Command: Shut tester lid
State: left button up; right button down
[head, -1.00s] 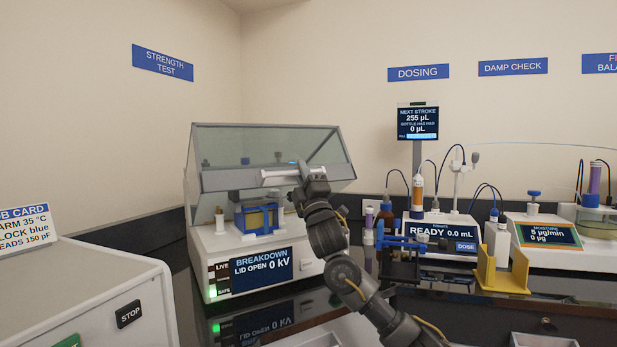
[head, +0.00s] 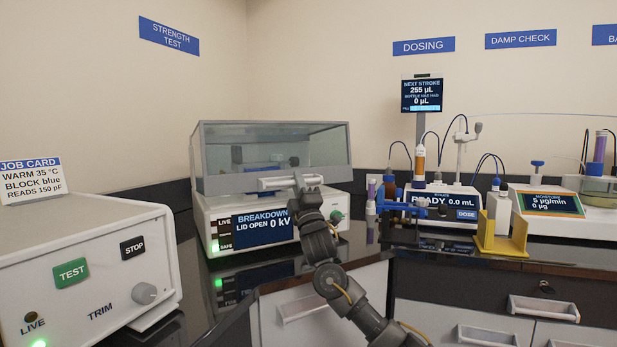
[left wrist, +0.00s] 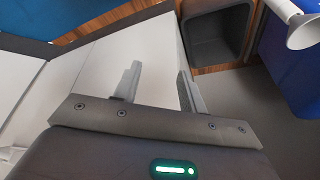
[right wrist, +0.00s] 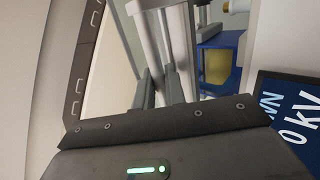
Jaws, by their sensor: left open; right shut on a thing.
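The strength tester (head: 275,228) stands on the bench at the left of the head view. Its clear lid (head: 235,150) is now low over the white base, close to level. The screen (head: 262,227) reads LID OPEN, 0 kV. My right gripper (head: 302,186) is shut on the lid's pale front handle (head: 276,184). The right wrist view shows my right gripper's fingers (right wrist: 165,85) at the handle and a blue cell with a yellowish window (right wrist: 216,66) inside the tester. My left gripper (left wrist: 158,75) is open and empty in the left wrist view.
A white box with TEST and STOP buttons (head: 95,275) stands in front on the left. The dosing unit (head: 445,198) and a yellow stand (head: 500,240) are to the right. Dark bench top lies between.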

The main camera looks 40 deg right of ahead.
jog(key=shift+n+y, duration=0.3)
jog(key=shift+y, duration=0.2)
jog(key=f, duration=0.1)
jog(key=w+f, duration=0.1)
jog(key=f, duration=0.1)
jog(key=w+f+b, duration=0.1)
jog(key=shift+a+f, duration=0.25)
jog(key=shift+a, duration=0.15)
jog(key=c, duration=1.8)
grip_release()
jog(key=shift+c, duration=0.2)
jog(key=shift+o, duration=0.8)
jog(key=shift+w+a+r, duration=0.1)
jog(key=shift+a+r, duration=0.05)
jog(key=shift+a, duration=0.05)
pick_arm(q)
jog(key=w+d+r+m+t+h, duration=0.1)
jog(key=w+d+r+t, duration=0.1)
jog(key=w, duration=0.4)
jog(key=shift+d+t+h, duration=0.3)
jog(key=shift+d+t, duration=0.35)
jog(key=shift+t, duration=0.45)
pick_arm(e)
jog(key=shift+d+r, duration=0.1)
jog(key=shift+d, duration=0.1)
jog(key=shift+s+d+r, duration=0.1)
jog(key=shift+s, duration=0.1)
jog(key=shift+d+h, duration=0.2)
jog(key=shift+h, duration=0.3)
